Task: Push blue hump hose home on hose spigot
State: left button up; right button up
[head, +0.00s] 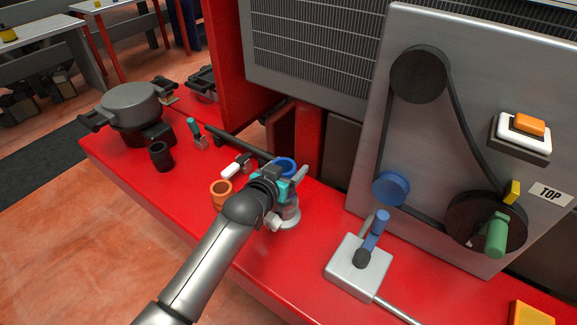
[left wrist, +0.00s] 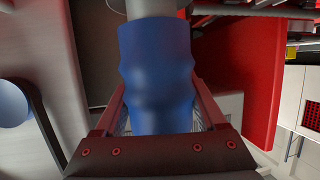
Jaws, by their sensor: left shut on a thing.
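The blue hump hose (head: 286,164) shows as a blue ring just beyond my left gripper (head: 277,185) in the head view. In the left wrist view the hose (left wrist: 157,65) fills the middle, with a bulge around it. My left gripper (left wrist: 160,112) is shut on it, one finger on each side. A pale grey cylinder (left wrist: 149,8), apparently the hose spigot, meets the hose's upper end in that view. How far the hose covers it cannot be told. In the head view a silver fitting (head: 290,214) stands just below the gripper. My right gripper is not in view.
An orange cup (head: 221,193), a black cup (head: 160,156) and a grey pot (head: 130,104) stand on the red ledge (head: 190,200) to the left. A blue-handled lever box (head: 358,266) and the grey belt panel (head: 425,130) are to the right.

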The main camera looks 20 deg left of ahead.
pick_arm(q)
jog(key=shift+f+b, duration=1.35)
jog(key=shift+f, duration=0.75)
jog(key=o, duration=1.5)
jog(key=shift+o, duration=0.2)
jog(key=p+v, duration=0.2)
jog(key=v, duration=1.3)
jog(key=shift+s, duration=0.15)
